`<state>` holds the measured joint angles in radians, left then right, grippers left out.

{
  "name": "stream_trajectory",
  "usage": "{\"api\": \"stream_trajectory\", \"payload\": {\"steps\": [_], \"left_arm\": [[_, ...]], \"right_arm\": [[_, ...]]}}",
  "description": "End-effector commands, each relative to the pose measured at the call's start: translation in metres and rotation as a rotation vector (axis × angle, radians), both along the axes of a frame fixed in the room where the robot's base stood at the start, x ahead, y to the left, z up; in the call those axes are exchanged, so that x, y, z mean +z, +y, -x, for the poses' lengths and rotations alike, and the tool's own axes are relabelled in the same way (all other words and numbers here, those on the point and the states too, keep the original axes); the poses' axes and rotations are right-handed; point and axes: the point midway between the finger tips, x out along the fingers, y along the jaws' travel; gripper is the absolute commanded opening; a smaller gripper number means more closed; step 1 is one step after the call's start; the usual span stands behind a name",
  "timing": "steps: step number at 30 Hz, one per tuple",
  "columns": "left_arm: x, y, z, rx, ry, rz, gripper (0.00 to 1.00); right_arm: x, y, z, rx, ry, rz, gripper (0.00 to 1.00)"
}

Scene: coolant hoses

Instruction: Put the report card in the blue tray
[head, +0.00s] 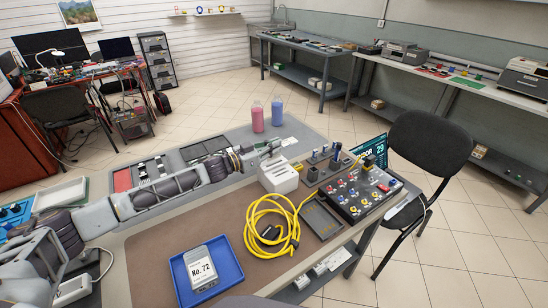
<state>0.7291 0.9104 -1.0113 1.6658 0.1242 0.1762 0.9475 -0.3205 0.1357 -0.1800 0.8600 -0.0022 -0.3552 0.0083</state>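A blue tray (232,284) lies on the brown mat at the front of the table. My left arm reaches in from the left across the table. Its gripper (268,150) is far beyond the tray, near the back of the table by a white slotted box. The fingers are too small to tell whether they are open or shut. My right gripper is not in view.
A coiled yellow cable (270,226) lies right of the tray. Behind it stand the white slotted box (279,177) and a black panel with colored connectors (361,192). Pink (257,117) and blue (277,111) bottles stand at the back. A black chair (425,150) stands to the right.

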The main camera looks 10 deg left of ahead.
Motion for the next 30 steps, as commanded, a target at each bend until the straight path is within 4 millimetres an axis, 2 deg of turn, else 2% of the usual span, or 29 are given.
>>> {"api": "stream_trajectory", "payload": {"steps": [5, 13, 20, 30], "left_arm": [[-0.018, -0.001, 0.000, 0.000, 0.004, 0.001, 0.00], [-0.039, 0.000, 0.000, 0.000, 0.003, 0.001, 0.00], [-0.044, 0.000, 0.000, 0.000, 0.000, 0.000, 0.00], [-0.047, 0.000, 0.000, 0.000, 0.001, 0.000, 0.00]], "right_arm": [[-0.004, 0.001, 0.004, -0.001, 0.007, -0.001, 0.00], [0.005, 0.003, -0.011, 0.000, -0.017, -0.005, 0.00], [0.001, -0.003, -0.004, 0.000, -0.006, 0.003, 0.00], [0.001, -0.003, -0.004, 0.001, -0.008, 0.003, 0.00]]}}
